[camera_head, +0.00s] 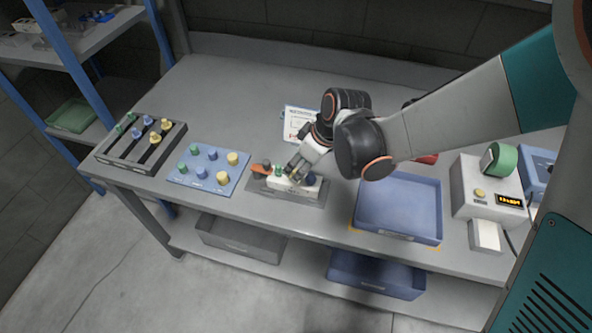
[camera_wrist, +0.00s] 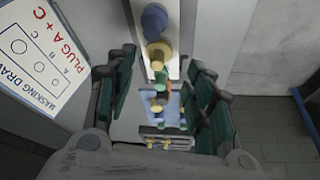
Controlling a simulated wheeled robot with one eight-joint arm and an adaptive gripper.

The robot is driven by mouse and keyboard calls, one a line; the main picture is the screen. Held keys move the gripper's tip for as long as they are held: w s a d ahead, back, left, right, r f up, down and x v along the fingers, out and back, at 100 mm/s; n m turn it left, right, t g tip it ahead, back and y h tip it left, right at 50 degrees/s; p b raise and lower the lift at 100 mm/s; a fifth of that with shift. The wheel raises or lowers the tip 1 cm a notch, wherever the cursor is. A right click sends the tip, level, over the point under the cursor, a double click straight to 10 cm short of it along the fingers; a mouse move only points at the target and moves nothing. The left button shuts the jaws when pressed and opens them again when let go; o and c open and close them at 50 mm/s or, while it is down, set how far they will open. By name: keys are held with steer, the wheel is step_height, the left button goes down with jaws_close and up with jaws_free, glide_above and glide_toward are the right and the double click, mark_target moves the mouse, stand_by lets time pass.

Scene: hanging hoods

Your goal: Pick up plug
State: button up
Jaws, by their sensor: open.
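Several green, blue and yellow plugs stand on a blue board (camera_head: 208,187) left of my gripper. More plugs stand in a dark slotted rack (camera_head: 128,160) at the far left. A white part (camera_head: 305,190) lies on a grey plate, with a green plug (camera_head: 278,171) and a dark blue plug (camera_head: 311,178) on it. My gripper (camera_head: 294,176) is open, pointing down over the white part. In the wrist view, a blue plug (camera_wrist: 154,20), a yellow one (camera_wrist: 158,50) and a green one (camera_wrist: 162,82) line up between the open fingers (camera_wrist: 161,62). Contact cannot be told.
A drawing sheet (camera_head: 300,122) marked "PLUG A + C" lies behind my gripper. An empty-looking blue tray (camera_head: 400,200) is to the right, then a device with a display (camera_head: 487,190). Bins (camera_head: 240,238) sit on the lower shelf. The rear left bench top is clear.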

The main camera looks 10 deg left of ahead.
mark_target(295, 170)
steer(key=b+x, duration=0.1)
steer(key=x, duration=0.2)
steer(key=b+x, duration=0.1)
steer(key=x, duration=0.1)
steer(key=shift+w+a+r+b, duration=0.1)
steer(key=shift+w+a+b, duration=0.05)
steer(key=shift+w+b, duration=0.15)
steer(key=shift+c, duration=0.6)
steer(key=c, duration=0.7)
